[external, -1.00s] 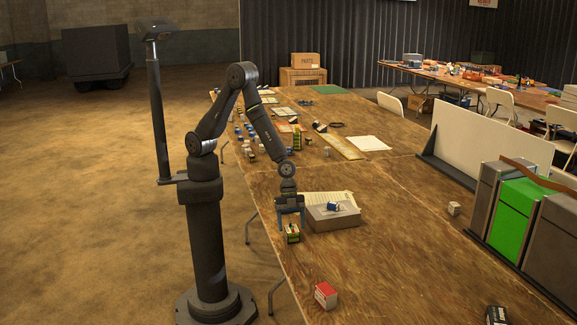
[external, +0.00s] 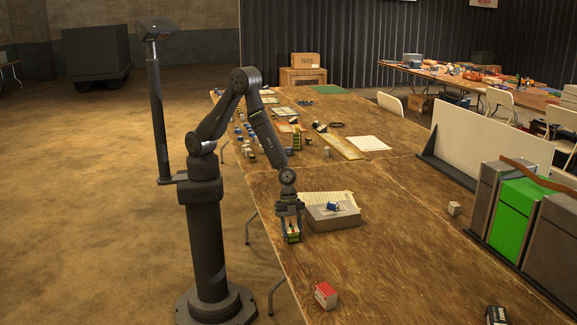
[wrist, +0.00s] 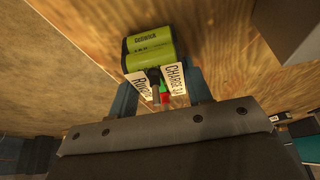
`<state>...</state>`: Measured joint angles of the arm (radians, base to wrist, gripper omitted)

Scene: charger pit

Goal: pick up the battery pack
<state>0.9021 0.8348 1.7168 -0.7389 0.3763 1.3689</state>
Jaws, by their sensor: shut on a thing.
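The battery pack (external: 292,239) is a small green and dark block at the left edge of the wooden table, below my wrist. In the wrist view the battery pack (wrist: 150,46) shows green cells with printed lettering, white labels on both sides, and a dark connector with red and green parts. My gripper (external: 292,228) points straight down with its fingers shut on the pack. In the wrist view my gripper (wrist: 160,78) has a blue finger on either side of the pack. The pack appears to be at table height; I cannot tell whether it touches the table.
A grey box (external: 333,216) with a small blue object (external: 334,206) on it stands just right of my gripper. A red and white box (external: 326,295) lies nearer the front edge. A green and grey bin unit (external: 520,210) stands at the right. The middle of the table is mostly clear.

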